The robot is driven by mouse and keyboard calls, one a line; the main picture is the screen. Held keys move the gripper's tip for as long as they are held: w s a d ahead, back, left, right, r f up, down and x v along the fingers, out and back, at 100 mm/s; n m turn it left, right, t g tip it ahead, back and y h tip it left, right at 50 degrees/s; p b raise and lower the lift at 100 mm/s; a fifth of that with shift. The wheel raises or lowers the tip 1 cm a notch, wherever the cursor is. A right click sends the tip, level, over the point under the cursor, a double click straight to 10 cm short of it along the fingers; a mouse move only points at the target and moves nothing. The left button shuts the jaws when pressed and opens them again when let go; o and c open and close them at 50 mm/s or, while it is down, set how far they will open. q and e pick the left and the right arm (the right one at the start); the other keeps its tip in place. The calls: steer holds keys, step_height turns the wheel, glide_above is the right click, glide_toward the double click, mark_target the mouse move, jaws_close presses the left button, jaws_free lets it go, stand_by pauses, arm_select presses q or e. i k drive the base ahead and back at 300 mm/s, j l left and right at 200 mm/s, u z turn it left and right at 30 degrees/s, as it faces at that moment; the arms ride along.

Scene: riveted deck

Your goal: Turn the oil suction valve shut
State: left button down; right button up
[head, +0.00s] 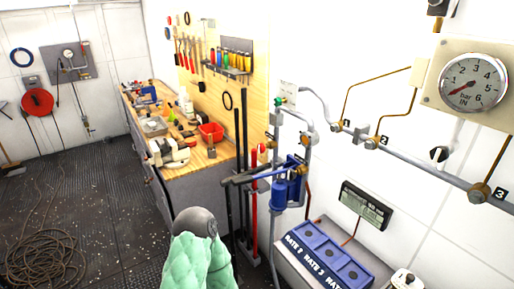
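A blue hand pump or filter unit (287,190) is mounted on the white wall, with grey pipes running up and down beside it.
A workbench (225,152) with tools and a red bin (211,132) runs along the wall. A pressure gauge (472,83) is at upper right. Coiled rope (45,262) lies on the floor at left.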

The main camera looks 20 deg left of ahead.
mark_target(261, 148)
steer(key=i+j, duration=0.1)
steer(key=j, duration=0.4)
steer(key=i+j, duration=0.1)
steer(key=j, duration=0.45)
steer(key=i+j, duration=0.1)
steer(key=j, duration=0.4)
steer(key=i+j, duration=0.1)
steer(key=j, duration=0.4)
steer(key=i+j, duration=0.1)
steer(key=j, duration=0.4)
steer(key=z, duration=0.05)
